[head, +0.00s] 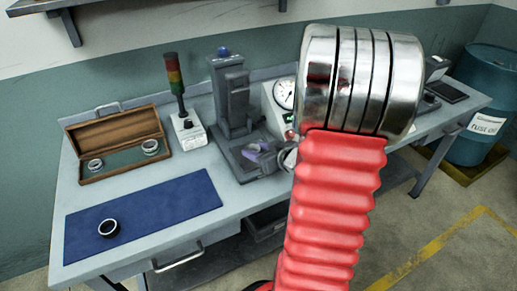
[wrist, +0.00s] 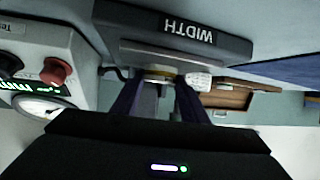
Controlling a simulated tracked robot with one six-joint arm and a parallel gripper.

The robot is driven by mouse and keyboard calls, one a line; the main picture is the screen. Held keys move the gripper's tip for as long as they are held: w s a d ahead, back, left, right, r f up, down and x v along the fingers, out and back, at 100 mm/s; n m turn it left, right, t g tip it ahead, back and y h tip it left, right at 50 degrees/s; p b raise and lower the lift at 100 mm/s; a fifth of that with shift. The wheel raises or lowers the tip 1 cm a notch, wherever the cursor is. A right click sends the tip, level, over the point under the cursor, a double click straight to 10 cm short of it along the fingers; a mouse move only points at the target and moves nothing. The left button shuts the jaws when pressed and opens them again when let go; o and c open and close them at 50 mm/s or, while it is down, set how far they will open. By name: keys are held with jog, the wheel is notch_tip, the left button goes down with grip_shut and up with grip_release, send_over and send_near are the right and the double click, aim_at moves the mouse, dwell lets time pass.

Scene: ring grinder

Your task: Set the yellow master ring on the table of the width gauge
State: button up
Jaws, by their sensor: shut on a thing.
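The grey width gauge (head: 232,95) stands on the bench behind my arm. Its base (wrist: 185,42), lettered WIDTH, shows upside down in the wrist view. The yellow master ring (wrist: 159,73) shows as a thin yellowish band between my fingertips, close against the gauge. My gripper (wrist: 159,82) is shut on it. In the head view my purple-grey fingers (head: 262,151) are at the front of the gauge, and I cannot make out the ring there. Whether the ring touches the gauge's table cannot be told.
An open wooden box (head: 118,140) with two rings stands at the left. A dark ring (head: 108,228) lies on the blue mat (head: 165,212). A signal light (head: 188,130) stands left of the gauge, and a white dial unit (head: 283,94) close on its right.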

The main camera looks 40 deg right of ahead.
jog(key=o, duration=1.1)
jog(key=shift+f, duration=0.1)
jog(key=shift+o, duration=0.2)
jog(key=shift+s+r, duration=0.4)
jog(key=shift+s, duration=0.1)
jog(key=v, duration=1.1)
jog(key=shift+w, duration=0.1)
